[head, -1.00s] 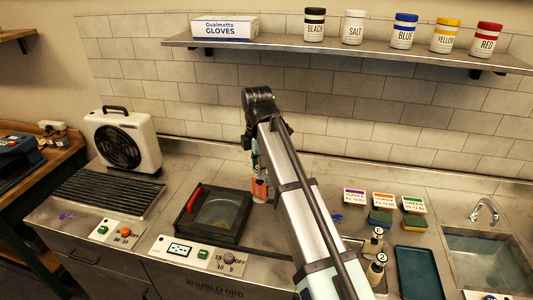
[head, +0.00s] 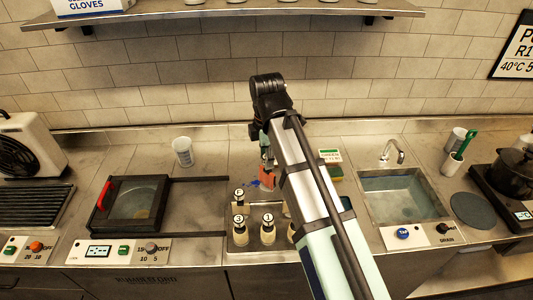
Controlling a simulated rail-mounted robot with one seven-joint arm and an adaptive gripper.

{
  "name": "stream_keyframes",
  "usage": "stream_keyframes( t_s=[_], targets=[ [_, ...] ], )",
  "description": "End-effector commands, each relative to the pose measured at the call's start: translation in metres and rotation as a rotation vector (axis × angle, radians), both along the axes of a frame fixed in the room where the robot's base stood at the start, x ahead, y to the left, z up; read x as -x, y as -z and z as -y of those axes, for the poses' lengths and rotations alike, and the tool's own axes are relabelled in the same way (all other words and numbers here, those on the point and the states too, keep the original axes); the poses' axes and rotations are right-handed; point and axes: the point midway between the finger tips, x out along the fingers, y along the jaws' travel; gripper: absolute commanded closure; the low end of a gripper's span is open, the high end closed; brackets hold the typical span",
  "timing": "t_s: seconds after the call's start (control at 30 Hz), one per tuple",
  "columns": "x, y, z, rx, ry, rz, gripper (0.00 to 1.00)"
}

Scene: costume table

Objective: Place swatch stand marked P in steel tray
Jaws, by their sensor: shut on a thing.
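My gripper (head: 266,164) is in the middle of the head view, pointing down above the counter behind the bottles. It is shut on a small orange-red piece (head: 267,179), partly hidden by the gripper. I cannot read a letter on this piece, nor tell whether it touches the counter. A steel tray (head: 230,242) lies in front of it, nearer to me. Several cream bottles with dark tops and round lettered marks, such as this one (head: 239,227), stand in the tray. My arm covers the tray's right part.
A white cup (head: 183,151) stands on the counter at left, behind a dark framed box (head: 133,203) with a red handle. A green-labelled card (head: 330,155) shows right of my arm. Further right are a sink (head: 400,192), a dark disc (head: 472,210) and a dark pot (head: 516,162).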

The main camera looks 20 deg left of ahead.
Motion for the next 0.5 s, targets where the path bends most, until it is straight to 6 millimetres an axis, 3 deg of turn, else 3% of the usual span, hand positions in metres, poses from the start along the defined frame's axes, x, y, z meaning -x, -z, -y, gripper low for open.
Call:
stream_keyframes(
  t_s=[0.5],
  targets=[
    [0.0,0.041,0.0,0.0,0.005,0.0,1.0]
  ],
)
